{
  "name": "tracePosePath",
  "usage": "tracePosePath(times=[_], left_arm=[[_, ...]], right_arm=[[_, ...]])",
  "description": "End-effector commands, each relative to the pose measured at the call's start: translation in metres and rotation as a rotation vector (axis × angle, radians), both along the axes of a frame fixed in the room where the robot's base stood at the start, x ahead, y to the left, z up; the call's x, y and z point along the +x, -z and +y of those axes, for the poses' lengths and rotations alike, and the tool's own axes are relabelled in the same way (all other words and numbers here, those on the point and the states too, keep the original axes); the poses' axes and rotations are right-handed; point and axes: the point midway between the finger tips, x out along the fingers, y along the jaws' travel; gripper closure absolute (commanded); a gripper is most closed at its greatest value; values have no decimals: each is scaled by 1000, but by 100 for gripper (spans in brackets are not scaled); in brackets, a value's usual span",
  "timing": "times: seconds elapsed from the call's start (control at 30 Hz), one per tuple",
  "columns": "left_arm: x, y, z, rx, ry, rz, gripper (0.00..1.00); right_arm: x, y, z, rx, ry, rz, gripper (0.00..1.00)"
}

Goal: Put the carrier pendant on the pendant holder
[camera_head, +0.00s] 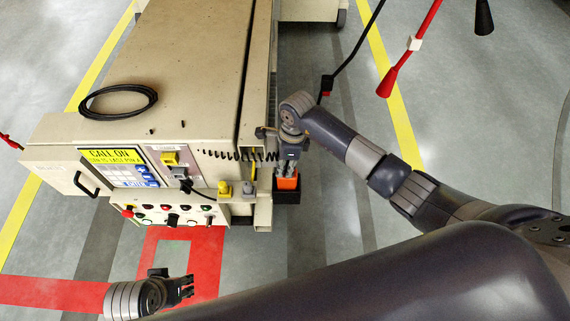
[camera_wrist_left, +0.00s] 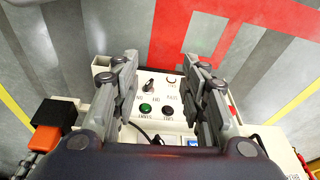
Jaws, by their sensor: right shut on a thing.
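The carrier pendant (camera_head: 287,183) is an orange block at the carrier's right front corner in the head view. It also shows in the left wrist view (camera_wrist_left: 46,139), at the left. My right gripper (camera_head: 286,169) is shut on its top from above. A black box-like part (camera_head: 287,197) is directly below the orange; I take it for the pendant holder, but cannot tell how deep the pendant sits in it. My left gripper (camera_head: 188,286) is empty, low in front of the carrier. Its fingers stand apart in the left wrist view (camera_wrist_left: 160,65).
The beige carrier (camera_head: 190,60) carries a coiled black cable (camera_head: 118,101) and a front panel of buttons (camera_head: 172,208). Red and black hanging cables (camera_head: 410,50) are at the upper right. Floor right of the carrier is clear.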

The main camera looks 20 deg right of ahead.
Motion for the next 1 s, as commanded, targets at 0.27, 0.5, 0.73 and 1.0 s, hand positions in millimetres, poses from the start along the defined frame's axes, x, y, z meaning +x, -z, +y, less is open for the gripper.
tracePosePath(times=[0.27,0.5,0.73,1.0], left_arm=[[2,-9,0,0,0,-10,60],[3,-14,1,1,1,-17,60],[2,-12,2,3,1,-13,60],[1,-3,1,3,3,-4,60]], right_arm=[[1,2,0,1,0,-2,100],[0,3,0,0,1,0,59],[0,3,0,0,1,0,59],[0,-2,0,0,0,1,59]])
